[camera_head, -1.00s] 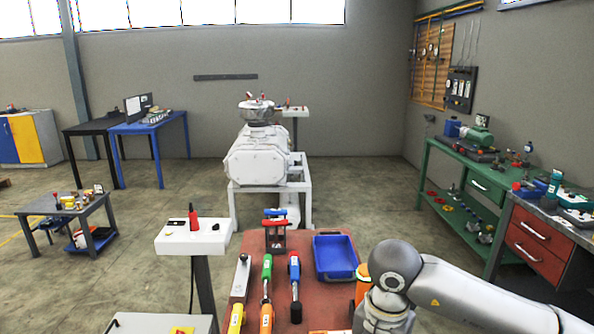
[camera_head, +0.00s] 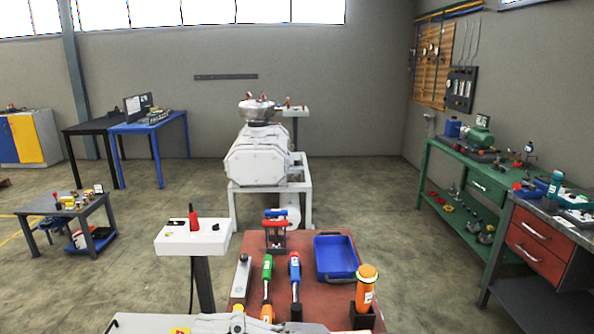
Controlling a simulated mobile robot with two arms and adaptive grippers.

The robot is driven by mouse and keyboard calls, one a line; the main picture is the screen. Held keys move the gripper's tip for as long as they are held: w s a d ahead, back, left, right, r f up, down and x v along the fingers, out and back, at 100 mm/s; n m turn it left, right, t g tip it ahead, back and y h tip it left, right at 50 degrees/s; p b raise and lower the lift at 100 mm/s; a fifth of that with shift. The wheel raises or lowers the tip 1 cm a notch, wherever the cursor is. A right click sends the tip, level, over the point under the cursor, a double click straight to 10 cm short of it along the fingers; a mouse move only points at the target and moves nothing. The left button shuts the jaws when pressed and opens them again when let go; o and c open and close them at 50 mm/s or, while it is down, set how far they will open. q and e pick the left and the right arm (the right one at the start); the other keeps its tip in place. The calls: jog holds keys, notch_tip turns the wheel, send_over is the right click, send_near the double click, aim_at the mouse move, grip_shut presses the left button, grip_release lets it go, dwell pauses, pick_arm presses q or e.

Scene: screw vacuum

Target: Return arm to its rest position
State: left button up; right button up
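No arm stands over the red table (camera_head: 335,295) in front of me. A pale grey part, apparently of my own arm, shows only as a sliver at the bottom edge below the tools; I cannot tell which part. Neither gripper can be made out in this view. An orange-topped tool (camera_head: 366,285) stands upright in a dark holder at the table's right front corner. A green-handled tool (camera_head: 267,267) and a blue-handled tool (camera_head: 294,267) lie side by side on the table. The lower ends of the tools are partly hidden.
A blue tray (camera_head: 337,258) and a red-and-blue stand (camera_head: 275,232) sit at the table's back. A white pedestal (camera_head: 193,240) stands left, the white vacuum machine (camera_head: 258,157) behind. A green bench (camera_head: 470,167) and red drawers (camera_head: 540,243) are at right, with free floor between.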

jog(key=w+d+r+m+t+h, duration=0.1)
jog(key=w+d+m+t+h, duration=0.1)
jog(key=w+d+m+t, duration=0.6)
jog(key=w+d+r+m+t+h, duration=0.2)
jog(key=w+d+m+t+h, duration=0.15)
jog(key=m+t, duration=0.8)
jog(key=w+d+f+m+h, duration=0.1)
jog(key=d+f+m+h, duration=0.4)
jog(key=d+f+h, duration=0.3)
jog(key=w+d+f+m+h, duration=0.1)
jog(key=d+f+m+h, duration=0.45)
jog(key=f, duration=0.55)
jog(key=s+d+f+g+h, duration=0.2)
jog(key=s+d+f+g, duration=0.2)
jog(key=s+f+g, duration=0.7)
jog(key=s+d+f+n+g+y, duration=0.1)
jog(key=s+f+g, duration=0.2)
jog(key=s+f, duration=0.8)
notch_tip(320, 180, down, 23)
jog(key=s, duration=0.2)
jog(key=s+d+f+g, duration=0.2)
jog(key=s+d+f, duration=0.1)
jog(key=s+f, duration=1.4)
jog(key=shift+d+f+n, duration=0.15)
jog(key=shift+f+n, duration=0.05)
jog(key=shift+n, duration=0.1)
